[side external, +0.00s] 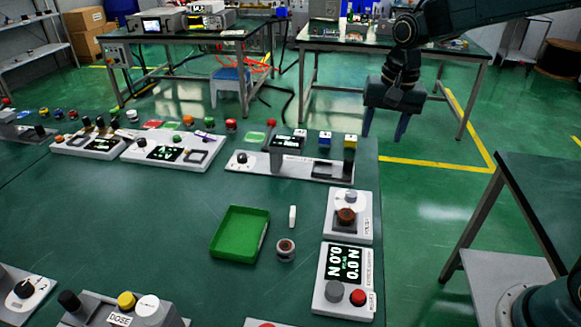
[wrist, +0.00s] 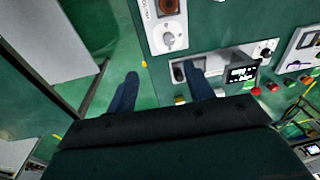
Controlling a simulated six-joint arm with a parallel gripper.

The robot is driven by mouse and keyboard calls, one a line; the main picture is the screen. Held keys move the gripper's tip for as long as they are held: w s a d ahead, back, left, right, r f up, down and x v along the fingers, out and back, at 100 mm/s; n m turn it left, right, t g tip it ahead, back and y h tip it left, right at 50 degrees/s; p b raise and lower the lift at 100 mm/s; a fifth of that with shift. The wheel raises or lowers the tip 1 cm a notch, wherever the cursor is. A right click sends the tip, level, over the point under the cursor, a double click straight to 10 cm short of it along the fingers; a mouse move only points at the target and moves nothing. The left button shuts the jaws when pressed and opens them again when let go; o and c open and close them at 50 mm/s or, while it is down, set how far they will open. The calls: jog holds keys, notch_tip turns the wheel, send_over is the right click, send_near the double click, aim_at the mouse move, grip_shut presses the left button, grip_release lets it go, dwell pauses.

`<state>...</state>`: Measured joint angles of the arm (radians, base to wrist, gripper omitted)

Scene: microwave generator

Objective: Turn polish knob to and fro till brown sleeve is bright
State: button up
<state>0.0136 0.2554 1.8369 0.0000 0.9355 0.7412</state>
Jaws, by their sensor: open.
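The polish unit (side external: 363,228) is a white plate on the right side of the green table. It carries a pale round knob (side external: 350,197) and, just below that in the side view, a brown round piece (side external: 346,216), apparently the sleeve, looking dull and dark. In the wrist view the plate (wrist: 178,14) is cut by the top edge, with a round knob (wrist: 168,40) showing. My gripper (side external: 386,138) is open and empty, fingers down, high beyond the table's right edge and apart from the unit. In the wrist view its fingertips (wrist: 162,75) spread below the plate.
A force-display panel (side external: 325,290) with a red button sits in front of the polish unit. A green tray (side external: 215,256), a small cup (side external: 286,253) and a white stick (side external: 292,216) lie left of it. A slotted station (side external: 255,168) with a raised block stands behind.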

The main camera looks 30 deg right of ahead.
aim_at(352, 193)
jog(key=w+f+m+g, duration=0.1)
jog(key=w+f+m, duration=0.1)
jog(key=w+f, duration=0.4)
notch_tip(352, 193, down, 2)
jog(key=shift+d+f+m, duration=0.15)
jog(key=shift+m, duration=0.15)
notch_tip(352, 193, down, 14)
jog(key=shift+r, duration=0.15)
dwell(0.4)
jog(key=c, duration=1)
jog(key=shift+n, duration=0.4)
